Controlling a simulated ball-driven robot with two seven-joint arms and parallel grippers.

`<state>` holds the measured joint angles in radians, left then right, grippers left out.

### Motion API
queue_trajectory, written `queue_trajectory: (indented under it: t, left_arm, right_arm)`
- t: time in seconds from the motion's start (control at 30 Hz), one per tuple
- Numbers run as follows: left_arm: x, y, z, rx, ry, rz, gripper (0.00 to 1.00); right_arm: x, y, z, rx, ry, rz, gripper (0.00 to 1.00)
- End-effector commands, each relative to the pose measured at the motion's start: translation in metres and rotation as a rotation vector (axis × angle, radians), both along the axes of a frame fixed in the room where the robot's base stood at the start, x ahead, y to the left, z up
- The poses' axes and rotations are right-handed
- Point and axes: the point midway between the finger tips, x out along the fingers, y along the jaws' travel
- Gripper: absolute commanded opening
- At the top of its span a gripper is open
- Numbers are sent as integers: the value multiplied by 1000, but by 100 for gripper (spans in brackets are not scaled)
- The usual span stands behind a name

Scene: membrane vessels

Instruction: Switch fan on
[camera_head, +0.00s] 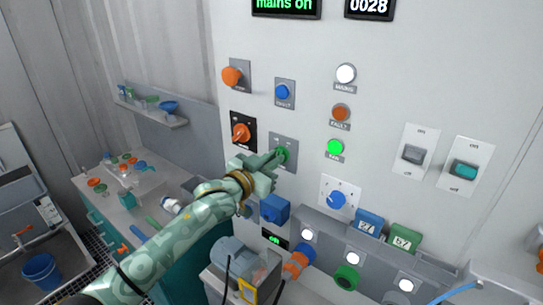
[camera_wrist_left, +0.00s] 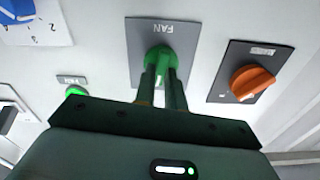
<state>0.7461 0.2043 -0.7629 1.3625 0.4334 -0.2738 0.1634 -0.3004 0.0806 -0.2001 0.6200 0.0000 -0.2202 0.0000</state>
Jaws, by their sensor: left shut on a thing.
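The green fan knob (camera_head: 285,154) sits on a grey plate on the white wall panel. In the left wrist view the plate (camera_wrist_left: 182,33) reads FAN upside down, and the green knob (camera_wrist_left: 160,57) stands out from it. My left gripper (camera_head: 275,160) reaches the knob from the lower left. In the wrist view its two dark fingers (camera_wrist_left: 160,82) are shut on the knob, one on each side, partly hiding it. A green lamp (camera_head: 335,147) to the right of the knob looks lit. My right gripper is not in view.
An orange rotary knob (camera_head: 241,132) on a black plate is close left of the fan knob. A blue button (camera_head: 282,92) is above, a blue dial (camera_head: 337,199) lower right. Rocker switches (camera_head: 413,154) are further right. A bench (camera_head: 145,203) with small items stands left.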

Motion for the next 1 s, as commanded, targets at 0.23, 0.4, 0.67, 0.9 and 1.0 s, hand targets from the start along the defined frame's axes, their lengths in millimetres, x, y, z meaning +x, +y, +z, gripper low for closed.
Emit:
queue_trajectory:
  t: [0.23,0.4,0.67,0.9,1.0]
  left_arm:
    - [-1,-1,0,155,-111,0,0]
    - [-1,-1,0,230,-166,0,0]
    - [-1,-1,-1,292,-210,0,0]
    - [-1,-1,-1,306,-221,0,0]
    - [-1,-1,-1,306,-221,0,0]
  right_arm:
    - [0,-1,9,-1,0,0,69]
    - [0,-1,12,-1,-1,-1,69]
    - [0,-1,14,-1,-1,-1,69]
    - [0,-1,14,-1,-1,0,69]
    - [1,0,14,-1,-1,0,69]
